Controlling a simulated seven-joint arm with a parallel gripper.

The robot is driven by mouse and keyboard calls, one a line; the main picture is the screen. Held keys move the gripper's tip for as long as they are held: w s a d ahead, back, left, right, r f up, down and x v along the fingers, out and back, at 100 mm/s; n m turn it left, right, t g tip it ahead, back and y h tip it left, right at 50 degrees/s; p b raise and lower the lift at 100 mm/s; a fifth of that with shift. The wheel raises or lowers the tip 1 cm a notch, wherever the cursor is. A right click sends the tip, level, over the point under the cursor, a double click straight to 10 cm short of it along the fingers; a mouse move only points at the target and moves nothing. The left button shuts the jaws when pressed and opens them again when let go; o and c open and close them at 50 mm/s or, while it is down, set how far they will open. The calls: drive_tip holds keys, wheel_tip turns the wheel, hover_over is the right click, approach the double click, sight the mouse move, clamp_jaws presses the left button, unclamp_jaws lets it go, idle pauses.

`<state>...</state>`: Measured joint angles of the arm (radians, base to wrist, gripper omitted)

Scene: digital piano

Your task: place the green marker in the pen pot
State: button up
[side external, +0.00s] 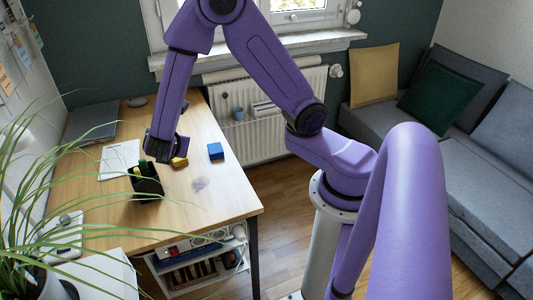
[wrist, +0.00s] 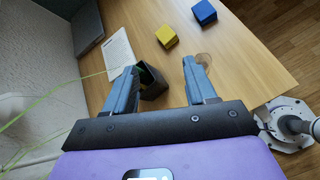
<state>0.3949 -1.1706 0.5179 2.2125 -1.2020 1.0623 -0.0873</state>
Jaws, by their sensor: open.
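The pen pot (side external: 148,187) is a black, square-sided holder on the wooden desk. In the wrist view, the pot (wrist: 155,88) shows between and beyond my fingers, partly hidden by the left one. A green piece (side external: 143,164), which looks like the green marker, shows at the pot's mouth beside a yellow piece (side external: 137,172). Most of the marker is hidden. My gripper (side external: 160,158) is above the desk, close to the pot's far side. In the wrist view, my gripper (wrist: 160,66) has its fingers wide apart with nothing held between them.
A blue block (side external: 215,151) and a yellow block (side external: 179,162) lie on the desk right of the gripper. A white keyboard or sheet (side external: 118,159) and a dark laptop (side external: 92,121) lie to the left. Plant leaves (side external: 40,200) overhang the near left. The desk's right front is clear.

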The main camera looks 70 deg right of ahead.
drive_tip(key=s+r+m+g+y, duration=0.2)
drive_tip(key=s+m+y, duration=0.1)
drive_tip(key=s, duration=0.6)
drive_tip(key=s+a+r+m+g+y, duration=0.1)
drive_tip(key=s+r+m+g+y, duration=0.1)
drive_tip(key=s, duration=0.7)
drive_tip(key=s+a+r+m+g+y, duration=0.1)
drive_tip(key=s+r+m+g+y, duration=0.1)
drive_tip(key=s, duration=0.7)
drive_tip(key=shift+s+a+m+g+y, duration=0.2)
drive_tip(key=shift+m+g+y, duration=0.1)
drive_tip(key=shift+m+y, duration=0.6)
